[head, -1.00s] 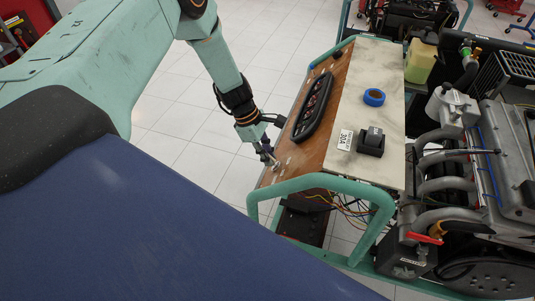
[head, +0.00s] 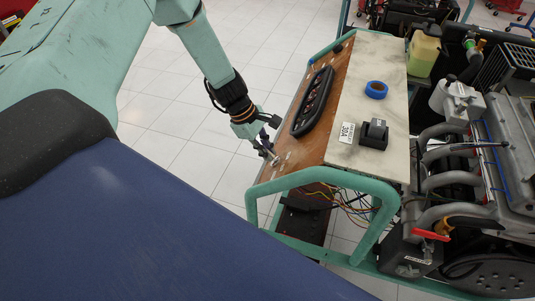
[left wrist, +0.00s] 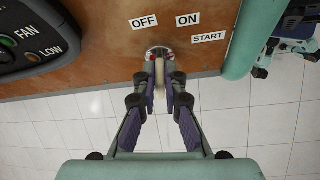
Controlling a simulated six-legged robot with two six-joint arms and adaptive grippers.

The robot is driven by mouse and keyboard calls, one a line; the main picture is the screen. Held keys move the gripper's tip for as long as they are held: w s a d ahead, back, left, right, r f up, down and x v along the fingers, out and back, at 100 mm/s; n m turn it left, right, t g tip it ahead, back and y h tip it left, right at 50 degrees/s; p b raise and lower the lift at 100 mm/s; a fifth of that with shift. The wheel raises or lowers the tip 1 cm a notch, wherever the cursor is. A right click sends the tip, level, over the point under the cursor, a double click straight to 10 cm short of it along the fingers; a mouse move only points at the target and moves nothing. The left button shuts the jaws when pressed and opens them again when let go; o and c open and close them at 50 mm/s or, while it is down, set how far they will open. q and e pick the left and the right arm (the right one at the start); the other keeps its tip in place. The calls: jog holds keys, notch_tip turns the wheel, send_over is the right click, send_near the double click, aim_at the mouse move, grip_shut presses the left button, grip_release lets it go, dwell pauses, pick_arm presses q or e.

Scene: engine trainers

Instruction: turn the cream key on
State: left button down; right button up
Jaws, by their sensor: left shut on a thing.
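The cream key (left wrist: 160,85) sits in a round metal switch (left wrist: 158,53) on the wooden panel's edge. It shows as a pale strip between my left gripper's two fingers in the left wrist view. My left gripper (left wrist: 160,69) is shut on the key, with its tips close to the switch. The OFF label (left wrist: 144,21), ON label (left wrist: 188,19) and START label (left wrist: 208,37) are above and right of the switch. In the head view my left gripper (head: 270,153) is at the panel's near left end, and the key is too small to make out. My right gripper is not in view.
The wooden panel (head: 337,80) carries a black gauge cluster (head: 313,102). Beside it, a pale board (head: 365,60) holds blue tape (head: 376,90) and a black box (head: 373,134). A green tube frame (head: 325,176) borders the near end. The engine stands right; tiled floor is clear left.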

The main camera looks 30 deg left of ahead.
pick_arm(q)
jog(key=m+b, duration=0.1)
jog(key=b, duration=0.1)
jog(key=m+t+b, duration=0.1)
jog(key=b, duration=0.1)
jog(key=m+t+b, duration=0.1)
jog(key=b, duration=0.1)
jog(key=shift+s+a+f, duration=0.1)
jog(key=shift+s+f, duration=0.1)
jog(key=shift+f, duration=0.05)
jog(key=shift+r+m+t+b, duration=0.1)
jog(key=shift+m+t+b, duration=0.2)
jog(key=shift+m+b, duration=0.65)
jog(key=c, duration=1.4)
grip_release()
jog(key=shift+s+a, duration=0.1)
jog(key=shift+c, duration=0.2)
jog(key=shift+r, duration=0.1)
jog(key=shift+r, duration=0.1)
jog(key=shift+r, duration=4.85)
